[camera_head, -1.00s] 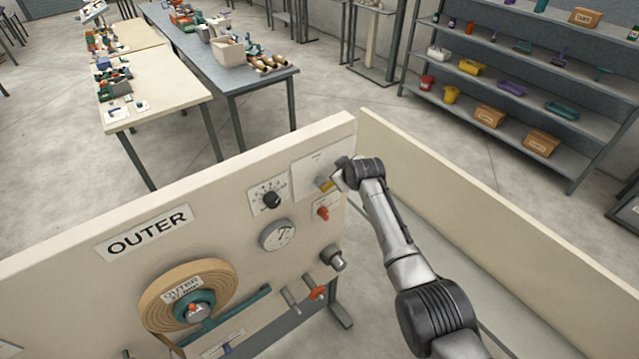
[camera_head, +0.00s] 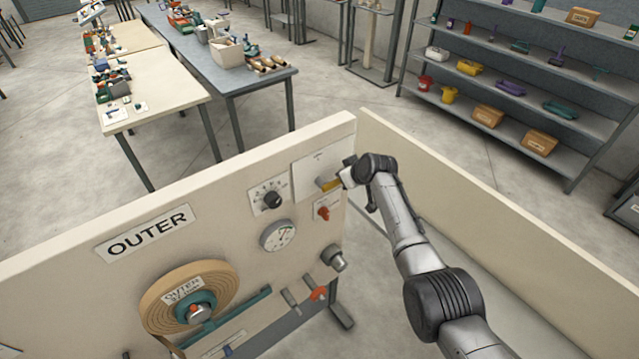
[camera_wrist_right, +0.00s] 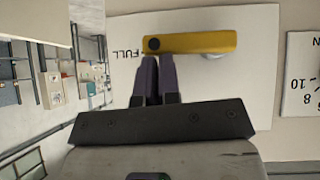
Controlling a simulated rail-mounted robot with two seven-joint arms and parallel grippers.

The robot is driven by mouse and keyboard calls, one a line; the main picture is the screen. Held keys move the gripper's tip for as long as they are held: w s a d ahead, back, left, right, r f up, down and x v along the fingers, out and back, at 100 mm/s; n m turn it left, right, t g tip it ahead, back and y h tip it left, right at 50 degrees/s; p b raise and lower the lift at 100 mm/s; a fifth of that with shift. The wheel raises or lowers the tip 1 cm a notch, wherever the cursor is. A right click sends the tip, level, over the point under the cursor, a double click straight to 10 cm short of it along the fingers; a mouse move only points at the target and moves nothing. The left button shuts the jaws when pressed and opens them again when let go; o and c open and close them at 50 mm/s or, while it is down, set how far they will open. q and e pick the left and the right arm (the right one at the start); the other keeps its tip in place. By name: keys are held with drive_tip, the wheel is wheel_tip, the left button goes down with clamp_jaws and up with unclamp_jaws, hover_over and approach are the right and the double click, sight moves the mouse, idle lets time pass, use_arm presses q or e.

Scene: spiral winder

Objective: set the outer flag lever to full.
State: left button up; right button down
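The outer flag lever is a yellow bar (camera_head: 331,185) on a white plate at the upper right of the OUTER panel. In the right wrist view the yellow lever (camera_wrist_right: 195,43) lies nearly level across the plate, with a black dot at its left end. The word FULL (camera_wrist_right: 128,54) reads upside down beside that left end. My right gripper (camera_wrist_right: 158,62) has its two dark fingers together, with nothing seen between them. Their tips are at the lever's lower edge near the black dot; I cannot tell whether they touch. My left gripper is not in view.
The OUTER panel (camera_head: 60,262) also carries a dial knob (camera_head: 271,200), a gauge (camera_head: 278,235), a red-handled control (camera_head: 323,213), a grey knob (camera_head: 333,257) and a tape roll (camera_head: 160,310). A cream side wall (camera_head: 450,195) stands right of my arm. Tables and shelves are far behind.

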drive_tip(key=shift+d+f, duration=0.1)
drive_tip(key=shift+f, duration=0.1)
drive_tip(key=w+r+p+v, duration=0.2)
drive_tip(key=v, duration=1.1)
drive_tip(key=shift+a, duration=0.25)
drive_tip(key=shift+w+r, duration=0.1)
idle(0.3)
